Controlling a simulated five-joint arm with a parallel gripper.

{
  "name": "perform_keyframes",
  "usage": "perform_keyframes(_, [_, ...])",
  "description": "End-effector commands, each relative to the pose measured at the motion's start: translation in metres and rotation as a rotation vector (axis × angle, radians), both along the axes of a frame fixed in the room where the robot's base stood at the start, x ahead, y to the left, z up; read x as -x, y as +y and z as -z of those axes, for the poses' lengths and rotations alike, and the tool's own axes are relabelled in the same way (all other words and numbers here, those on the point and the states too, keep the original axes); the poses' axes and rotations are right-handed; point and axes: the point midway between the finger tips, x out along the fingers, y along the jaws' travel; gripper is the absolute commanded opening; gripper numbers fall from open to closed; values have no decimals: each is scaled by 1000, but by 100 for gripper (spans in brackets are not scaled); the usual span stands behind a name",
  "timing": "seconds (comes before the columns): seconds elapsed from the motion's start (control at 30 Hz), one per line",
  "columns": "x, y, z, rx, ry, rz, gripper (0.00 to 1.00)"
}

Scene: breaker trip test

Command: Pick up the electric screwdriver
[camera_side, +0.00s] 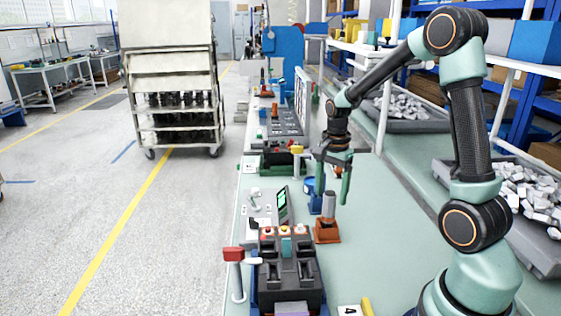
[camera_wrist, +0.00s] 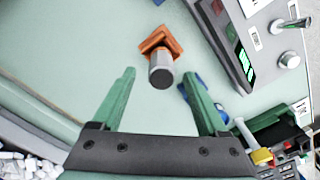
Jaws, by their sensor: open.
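A grey cylinder with a dark end, which looks like the electric screwdriver (camera_side: 329,204), stands upright in an orange holder (camera_side: 327,232) on the green bench. In the wrist view the screwdriver (camera_wrist: 161,73) shows end-on, with the orange holder (camera_wrist: 160,41) beyond it. My gripper (camera_side: 334,186) is open and empty, with its green fingers pointing down above and a little behind the screwdriver in the side view. In the wrist view the screwdriver appears between the fingertips of my gripper (camera_wrist: 159,76), apart from both. The lower part of the screwdriver is hidden in the holder.
A blue item (camera_side: 314,195) stands close to the holder, partly hidden by the right finger in the wrist view. A device with a green screen (camera_side: 283,206) and a black breaker fixture (camera_side: 288,272) stand left of the holder. The bench (camera_side: 377,220) to the right is clear.

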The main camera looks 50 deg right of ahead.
Motion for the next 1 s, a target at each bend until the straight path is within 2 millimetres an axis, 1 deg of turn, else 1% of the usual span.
perform_keyframes(0.2, [-1, 3, 29, -2, 6, -1, 76])
perform_keyframes(0.33, [-1, 3, 45, -2, 5, 0, 76])
perform_keyframes(0.43, [-2, 3, 50, -1, 2, -1, 76])
perform_keyframes(0.67, [-2, 3, 51, 0, 0, -1, 76])
perform_keyframes(0.7, [-2, 3, 50, 0, 0, -1, 61])
perform_keyframes(0.77, [-2, 3, 50, 0, 0, -1, 38])
perform_keyframes(0.8, [-2, 3, 50, 0, 0, -1, 23])
perform_keyframes(0.87, [-2, 3, 50, 0, 1, -1, 0])
perform_keyframes(1.0, [-2, 3, 50, 1, -1, -1, 0])
